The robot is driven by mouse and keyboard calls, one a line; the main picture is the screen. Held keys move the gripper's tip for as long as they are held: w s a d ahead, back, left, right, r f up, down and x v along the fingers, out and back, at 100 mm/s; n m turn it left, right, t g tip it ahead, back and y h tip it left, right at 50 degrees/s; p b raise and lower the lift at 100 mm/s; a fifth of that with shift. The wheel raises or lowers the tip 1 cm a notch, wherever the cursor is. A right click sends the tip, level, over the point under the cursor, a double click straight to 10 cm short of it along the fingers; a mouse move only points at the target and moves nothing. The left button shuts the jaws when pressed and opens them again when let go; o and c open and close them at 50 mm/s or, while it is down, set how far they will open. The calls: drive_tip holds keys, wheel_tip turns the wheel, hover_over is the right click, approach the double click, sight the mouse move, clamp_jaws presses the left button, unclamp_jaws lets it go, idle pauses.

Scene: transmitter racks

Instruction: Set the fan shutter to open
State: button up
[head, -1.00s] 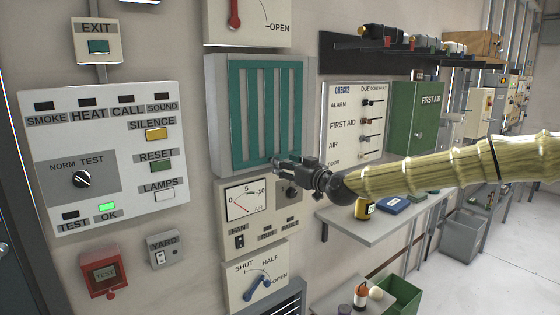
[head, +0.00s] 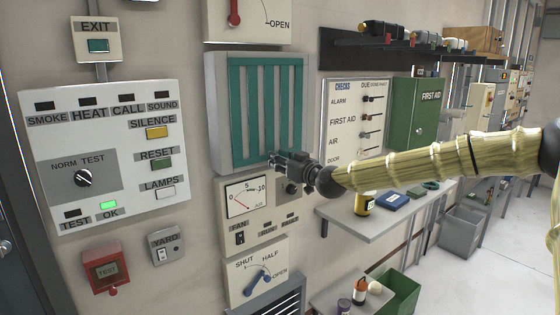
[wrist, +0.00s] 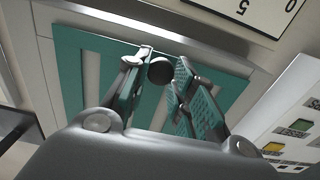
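A teal slotted shutter panel (head: 266,110) sits in a grey frame on the wall in the head view. It fills much of the wrist view (wrist: 68,75), with pale strips between its teal slats. A dark round knob (wrist: 161,71) shows near the panel's edge in the wrist view. My gripper (head: 274,157) is at the panel's lower right in the head view and hides the knob there. In the wrist view my gripper (wrist: 160,78) is open, with one finger on each side of the knob. I cannot tell whether either finger touches it.
Below the panel is an air gauge box (head: 246,196) with a fan switch. An alarm panel (head: 83,182) is at left. A checks board (head: 345,118) and shelf (head: 385,222) are at right.

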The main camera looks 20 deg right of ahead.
clamp_jaws()
drive_tip(key=shift+d, duration=0.1)
drive_tip(key=d+b, duration=0.1)
drive_tip(key=w+d+b, duration=0.1)
drive_tip(key=d, duration=0.1)
drive_tip(key=shift+r, duration=0.1)
drive_tip(key=shift+o, duration=2.4)
unclamp_jaws()
drive_tip(key=shift+w, duration=0.1)
drive_tip(key=shift+o, duration=1.3)
drive_tip(key=shift+d, duration=0.2)
